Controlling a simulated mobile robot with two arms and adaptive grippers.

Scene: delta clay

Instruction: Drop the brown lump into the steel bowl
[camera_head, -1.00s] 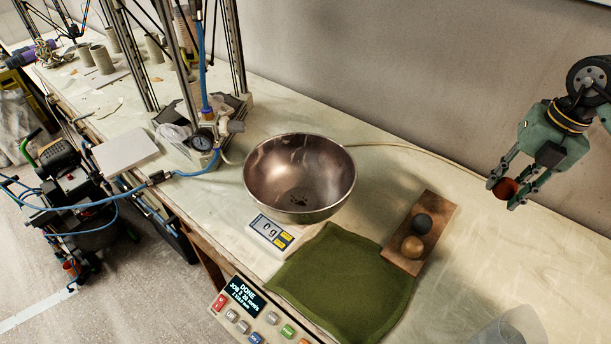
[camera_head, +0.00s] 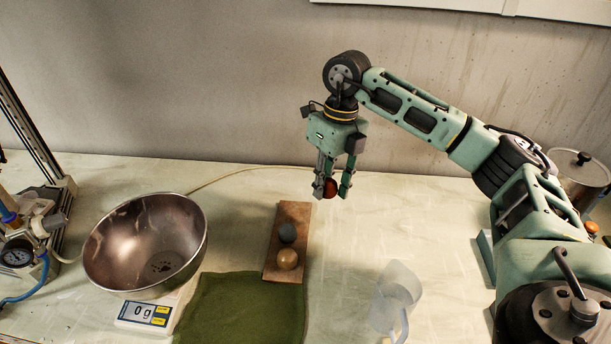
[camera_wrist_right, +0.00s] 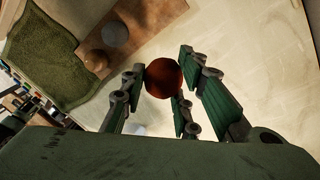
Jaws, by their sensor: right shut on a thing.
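The brown lump (camera_head: 330,188), a reddish-brown ball, is held between the fingertips of my right gripper (camera_head: 331,190), above the table beyond the far right end of a wooden board. In the right wrist view the lump (camera_wrist_right: 164,77) sits between the green fingers. The steel bowl (camera_head: 120,232) stands on a scale (camera_head: 143,313) at the left, well away from the gripper. Only a few dark specks show inside it. The scale's display reads 0 g. My left gripper is not in view.
The wooden board (camera_head: 291,216) carries a dark grey ball (camera_head: 287,232) and a tan ball (camera_head: 288,258). A green cloth (camera_head: 240,306) lies between board and scale. A clear jug (camera_head: 397,290) stands front right, a steel pot (camera_head: 578,176) far right.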

